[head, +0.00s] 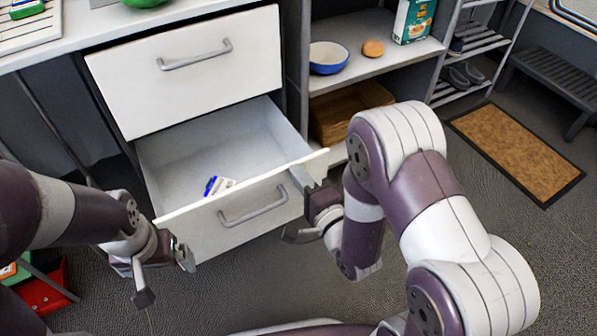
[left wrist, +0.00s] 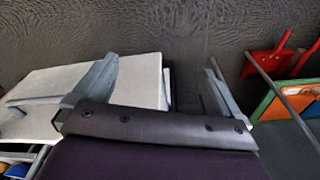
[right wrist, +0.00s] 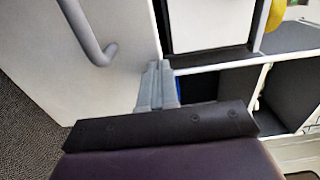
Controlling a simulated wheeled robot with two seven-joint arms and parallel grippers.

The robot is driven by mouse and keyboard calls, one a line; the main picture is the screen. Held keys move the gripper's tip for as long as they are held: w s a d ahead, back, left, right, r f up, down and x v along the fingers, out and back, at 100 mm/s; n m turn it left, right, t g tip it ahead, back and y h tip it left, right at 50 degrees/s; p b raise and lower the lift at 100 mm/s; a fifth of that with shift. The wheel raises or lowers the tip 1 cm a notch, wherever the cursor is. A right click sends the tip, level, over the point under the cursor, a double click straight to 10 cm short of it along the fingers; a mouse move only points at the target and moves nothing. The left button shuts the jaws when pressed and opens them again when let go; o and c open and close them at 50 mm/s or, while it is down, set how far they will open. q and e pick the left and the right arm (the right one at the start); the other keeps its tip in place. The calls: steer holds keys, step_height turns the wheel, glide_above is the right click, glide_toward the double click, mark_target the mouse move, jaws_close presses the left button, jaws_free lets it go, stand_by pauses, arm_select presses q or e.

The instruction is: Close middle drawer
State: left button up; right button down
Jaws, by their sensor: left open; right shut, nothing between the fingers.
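The open drawer (head: 165,165) juts out of the white cabinet, below a closed drawer front (head: 185,75). Its white front has a grey bar handle (head: 253,207). My right gripper (head: 300,180) is shut and empty at the right end of that front's top edge; I cannot tell whether it touches. In the right wrist view its fingers (right wrist: 158,85) are together near the white front, with the handle (right wrist: 92,40) to the left. My left gripper (head: 165,273) is open and empty, in front of the drawer's left side. The left wrist view shows its fingers apart (left wrist: 158,85).
A small blue and white item (head: 218,186) lies in the drawer. A shelf unit to the right holds a blue bowl (head: 328,58), a round bun-like item (head: 373,48) and a box (head: 414,20). A brown mat (head: 515,150) lies on the floor. A red object (head: 45,290) stands at lower left.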

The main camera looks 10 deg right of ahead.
steer(key=shift+w, duration=0.1)
steer(key=b+x, duration=0.1)
steer(key=x, duration=2.2)
steer(key=shift+r+b, duration=0.2)
steer(key=shift+b, duration=0.1)
steer(key=shift+r, duration=0.15)
